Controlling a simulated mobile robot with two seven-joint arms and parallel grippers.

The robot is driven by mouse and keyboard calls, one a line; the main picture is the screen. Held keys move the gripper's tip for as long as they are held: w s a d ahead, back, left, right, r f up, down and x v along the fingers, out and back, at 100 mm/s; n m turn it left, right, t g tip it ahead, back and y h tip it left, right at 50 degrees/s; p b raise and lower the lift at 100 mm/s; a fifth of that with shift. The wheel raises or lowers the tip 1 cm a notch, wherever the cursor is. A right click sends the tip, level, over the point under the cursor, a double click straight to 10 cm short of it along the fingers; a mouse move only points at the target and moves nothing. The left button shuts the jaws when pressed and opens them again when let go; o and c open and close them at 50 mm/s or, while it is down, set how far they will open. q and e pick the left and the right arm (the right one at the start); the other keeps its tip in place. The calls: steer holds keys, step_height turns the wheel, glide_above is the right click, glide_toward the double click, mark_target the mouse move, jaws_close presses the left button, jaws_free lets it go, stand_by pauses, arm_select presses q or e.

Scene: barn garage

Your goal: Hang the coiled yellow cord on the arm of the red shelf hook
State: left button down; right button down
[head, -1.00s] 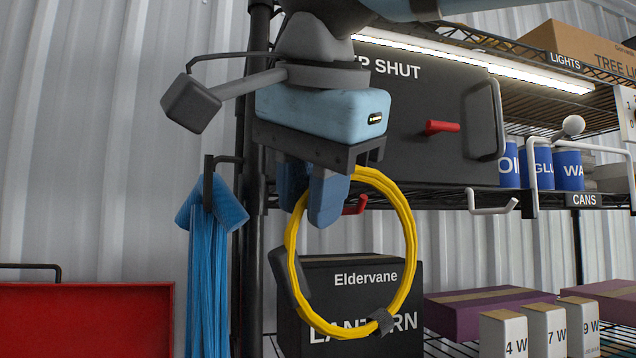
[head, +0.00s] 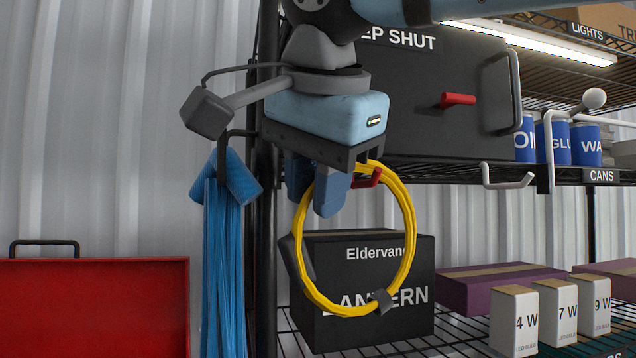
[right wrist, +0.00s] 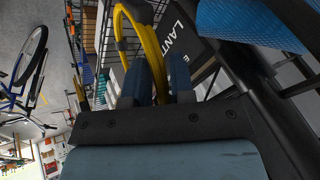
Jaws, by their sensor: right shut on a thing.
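The coiled yellow cord (head: 411,232) hangs as an upright loop from my right gripper (head: 316,192), whose blue fingers are shut on its upper left part. A dark grey band wraps the coil's lower right. The red shelf hook (head: 366,179) sticks out from the shelf edge just right of the fingers. Its upturned tip overlaps the top of the coil in the head view; I cannot tell whether it passes through the loop. My left gripper is not in view.
A black lantern box (head: 340,250) stands on the lower shelf behind the coil. A white hook (head: 507,179) is farther right on the shelf edge. Blue strands (head: 223,260) hang left of the black post (head: 266,230). A red case (head: 95,305) is at lower left.

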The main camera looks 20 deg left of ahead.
stand_by(0.3)
steer(key=c, duration=0.9)
jaws_free()
